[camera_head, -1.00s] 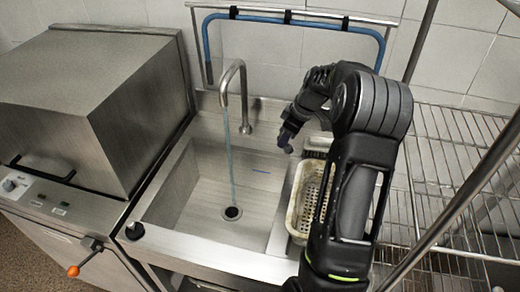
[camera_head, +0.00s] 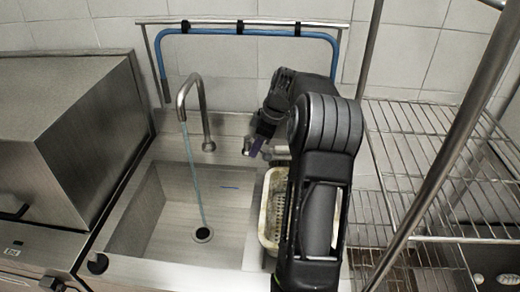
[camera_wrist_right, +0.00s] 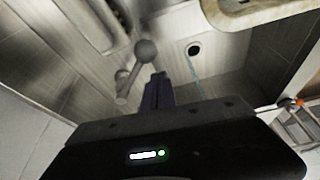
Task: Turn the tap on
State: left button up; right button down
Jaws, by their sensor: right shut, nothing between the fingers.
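The tap is a curved steel spout (camera_head: 205,105) at the back of the sink (camera_head: 165,215). A thin blue stream of water (camera_head: 192,175) runs from it to the drain (camera_head: 202,234); the stream also shows in the wrist view (camera_wrist_right: 190,68). A small metal tap handle with a round knob (camera_wrist_right: 146,50) shows in the right wrist view, just beyond my right gripper (camera_wrist_right: 157,90). Its purple fingers are shut and empty. In the head view my right gripper (camera_head: 256,147) is low behind the sink's right side, partly hiding the handle. My left gripper is not in view.
A perforated cream basket (camera_head: 272,215) stands right of the basin, partly hidden by my right arm. A wire rack (camera_head: 430,150) with steel posts is at the right. A steel hooded machine (camera_head: 75,140) stands left. A blue pipe (camera_head: 250,35) runs along the wall.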

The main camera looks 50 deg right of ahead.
notch_tip(320, 180, up, 10)
jog(key=shift+s+d+b, duration=0.4)
jog(key=shift+f, duration=0.1)
dwell(0.5)
